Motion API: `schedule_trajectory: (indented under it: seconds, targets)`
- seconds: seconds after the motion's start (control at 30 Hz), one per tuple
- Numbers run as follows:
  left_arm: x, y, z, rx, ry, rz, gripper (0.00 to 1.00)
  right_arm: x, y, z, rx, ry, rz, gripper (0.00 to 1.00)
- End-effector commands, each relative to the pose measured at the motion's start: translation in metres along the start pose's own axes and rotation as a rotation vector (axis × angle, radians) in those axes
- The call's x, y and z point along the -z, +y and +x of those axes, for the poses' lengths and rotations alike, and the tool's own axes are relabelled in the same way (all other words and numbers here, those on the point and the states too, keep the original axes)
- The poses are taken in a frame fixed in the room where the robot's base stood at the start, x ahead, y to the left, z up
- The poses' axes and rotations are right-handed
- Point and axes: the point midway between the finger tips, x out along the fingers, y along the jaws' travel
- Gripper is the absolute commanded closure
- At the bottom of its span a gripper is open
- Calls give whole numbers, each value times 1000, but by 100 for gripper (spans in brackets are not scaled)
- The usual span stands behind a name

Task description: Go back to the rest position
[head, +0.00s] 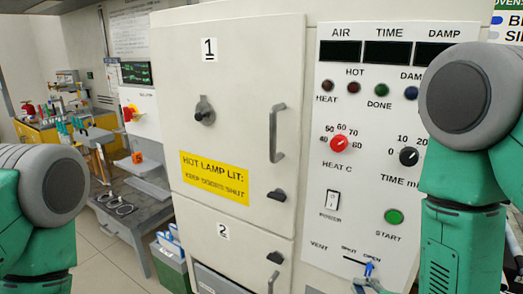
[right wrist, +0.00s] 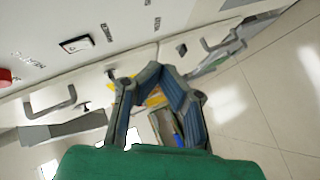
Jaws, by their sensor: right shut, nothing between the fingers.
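My right gripper (head: 369,270) shows small at the bottom of the head view, in front of the cabinet's control panel (head: 330,262) by the VENT marking. In the right wrist view my right gripper (right wrist: 158,74) has its bent fingers meeting at the tips, with nothing held. Whether it touches the panel I cannot tell. My left arm shows at the left edge of the head view; its gripper is out of view.
The pale cabinet has door 1 (head: 240,90) and door 2 (head: 225,250), both shut, with protruding handles. Red HEAT knob (head: 339,144), black TIME knob (head: 409,157) and green START button (head: 394,216) stick out. A grey workbench (head: 150,205) stands left; the floor (head: 105,245) before it shows bare.

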Motion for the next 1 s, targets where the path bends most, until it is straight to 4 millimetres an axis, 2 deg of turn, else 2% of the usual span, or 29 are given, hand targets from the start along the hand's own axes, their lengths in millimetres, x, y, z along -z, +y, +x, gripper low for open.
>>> schedule_trajectory:
  seconds: [0.03,0.13,0.2,0.3,0.4,0.5,0.6,1.0]
  targets:
    - [0,0,0,0,0,-1,66,-21,-36,-6,116,-72,134,100]
    - [0,0,0,0,0,-1,66,-57,-101,-30,315,-253,416,100]
    - [0,0,0,1,0,-1,66,-80,-142,-54,425,-406,600,100]
    - [0,0,0,1,0,-1,66,-104,-189,-93,531,-634,821,100]
    - [0,0,0,0,0,-1,66,-120,-220,-129,584,-835,978,100]
    - [0,0,0,0,0,-1,66,-128,-237,-153,603,-973,1070,100]
    - [0,0,0,0,0,0,66,-130,-244,-165,606,-1042,1110,100]
    - [0,0,0,0,0,-1,66,-130,-245,-166,605,-1053,1118,100]
